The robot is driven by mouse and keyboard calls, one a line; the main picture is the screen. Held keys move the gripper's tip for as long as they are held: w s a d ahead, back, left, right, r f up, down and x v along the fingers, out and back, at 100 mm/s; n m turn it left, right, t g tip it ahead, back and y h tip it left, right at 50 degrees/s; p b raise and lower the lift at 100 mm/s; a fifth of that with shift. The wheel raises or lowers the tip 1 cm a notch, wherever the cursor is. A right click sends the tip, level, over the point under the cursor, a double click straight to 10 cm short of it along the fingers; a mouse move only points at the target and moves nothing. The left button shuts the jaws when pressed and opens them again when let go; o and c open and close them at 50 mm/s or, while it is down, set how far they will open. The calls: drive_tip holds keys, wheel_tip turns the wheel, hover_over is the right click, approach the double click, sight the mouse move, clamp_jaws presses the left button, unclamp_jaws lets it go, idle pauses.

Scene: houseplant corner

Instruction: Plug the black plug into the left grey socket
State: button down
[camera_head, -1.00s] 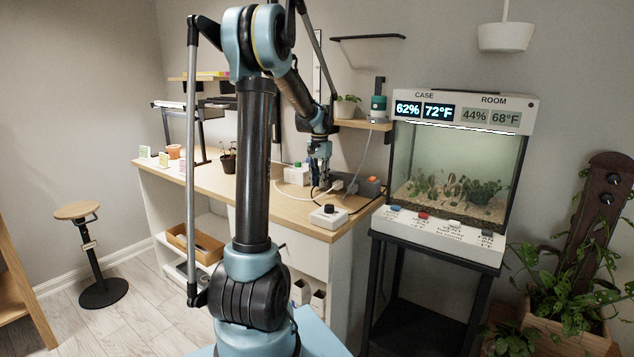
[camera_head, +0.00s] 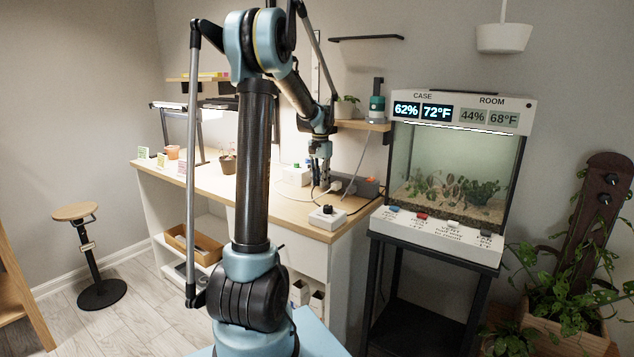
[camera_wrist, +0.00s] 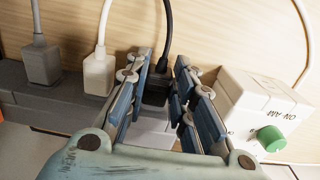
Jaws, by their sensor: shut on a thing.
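My gripper (camera_head: 321,180) is over the worktop beside the power strip. In the wrist view, my gripper (camera_wrist: 165,80) is closed around the black plug (camera_wrist: 156,86), with a blue-padded finger on each side. The plug's black cord runs up and away. The plug sits upright at the grey power strip (camera_wrist: 55,112), right of a white plug (camera_wrist: 98,75) and a grey plug (camera_wrist: 42,63). The plug's prongs and the socket under it are hidden, so I cannot see how deep it sits. In the head view the strip (camera_head: 367,186) shows behind my gripper.
A white box with a green knob (camera_wrist: 268,138) stands close right of my fingers in the wrist view. In the head view, a white box with a black knob (camera_head: 327,216) is at the worktop's front. The glass case (camera_head: 452,165) stands to the right. Loose cords lie around the strip.

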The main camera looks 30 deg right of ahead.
drive_tip(key=c, duration=1.3)
unclamp_jaws()
drive_tip(key=shift+r, duration=0.1)
